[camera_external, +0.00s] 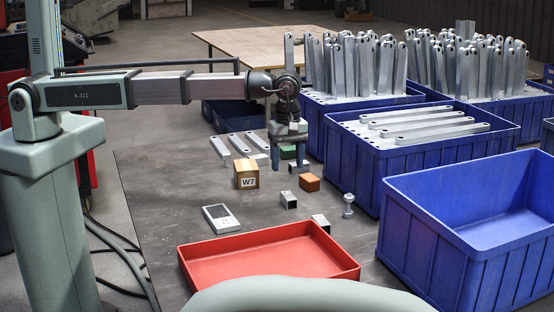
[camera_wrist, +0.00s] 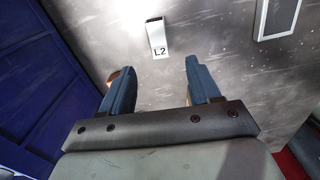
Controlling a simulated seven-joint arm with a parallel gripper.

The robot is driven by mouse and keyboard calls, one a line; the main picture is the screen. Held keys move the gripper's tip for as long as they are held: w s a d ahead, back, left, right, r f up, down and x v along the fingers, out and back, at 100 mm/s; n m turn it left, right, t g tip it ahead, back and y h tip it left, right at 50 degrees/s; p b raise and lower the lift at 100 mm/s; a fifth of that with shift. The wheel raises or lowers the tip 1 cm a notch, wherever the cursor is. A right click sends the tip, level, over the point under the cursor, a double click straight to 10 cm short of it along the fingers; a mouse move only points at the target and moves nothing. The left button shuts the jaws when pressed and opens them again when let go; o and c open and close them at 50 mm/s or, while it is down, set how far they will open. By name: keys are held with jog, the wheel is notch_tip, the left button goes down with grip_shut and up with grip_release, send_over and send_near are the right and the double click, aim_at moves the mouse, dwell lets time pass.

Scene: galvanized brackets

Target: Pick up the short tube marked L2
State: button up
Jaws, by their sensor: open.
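The short tube marked L2 (camera_wrist: 157,38) lies on the dark table in the wrist view, grey, with a white label on its near end. It is just beyond my fingertips, roughly centred between them and apart from both. A short grey square tube (camera_external: 289,200) in the external view appears to be the same one, though its label cannot be read there. My gripper (camera_external: 298,168) points down above the table, a little behind that tube. In the wrist view my gripper (camera_wrist: 160,70) is open with nothing between its fingers.
An orange block (camera_external: 309,182) is close to the right. A W7 box (camera_external: 247,174) stands left. Blue crates (camera_external: 420,168) line the right.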

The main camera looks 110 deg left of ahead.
send_over(288, 195)
jog(key=f, duration=0.5)
jog(key=shift+s+a, duration=0.2)
jog(key=shift+a, duration=0.05)
jog(key=shift+w+d+f, duration=0.1)
jog(key=shift+w+f, duration=0.05)
jog(key=shift+f, duration=1.15)
jog(key=shift+w+d+f, duration=0.1)
jog(key=shift+f, duration=1.2)
jog(key=shift+c, duration=0.4)
grip_shut()
